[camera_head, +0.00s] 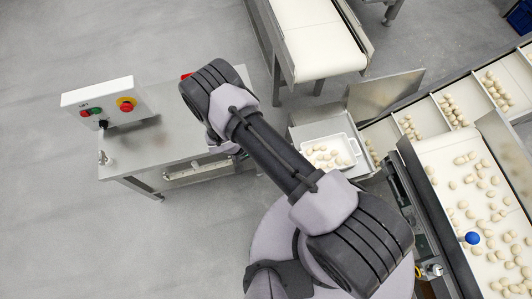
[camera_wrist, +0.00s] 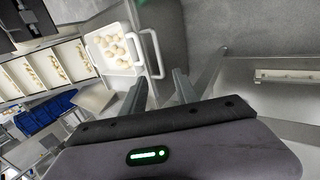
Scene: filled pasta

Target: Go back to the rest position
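My arm reaches from the lower right up to the steel table in the head view, and its wrist end hides my gripper there. In the wrist view my gripper (camera_wrist: 160,92) shows two grey fingers with a gap between them. The gap looks empty and the fingers touch nothing that I can see.
A white tray (camera_head: 354,149) with several pasta pieces stands right of my arm. The steel table (camera_head: 130,158) carries a control box (camera_head: 100,98) with buttons. A conveyor (camera_head: 440,151) with pasta runs at the right; another belt (camera_head: 318,45) is behind. Open floor lies left.

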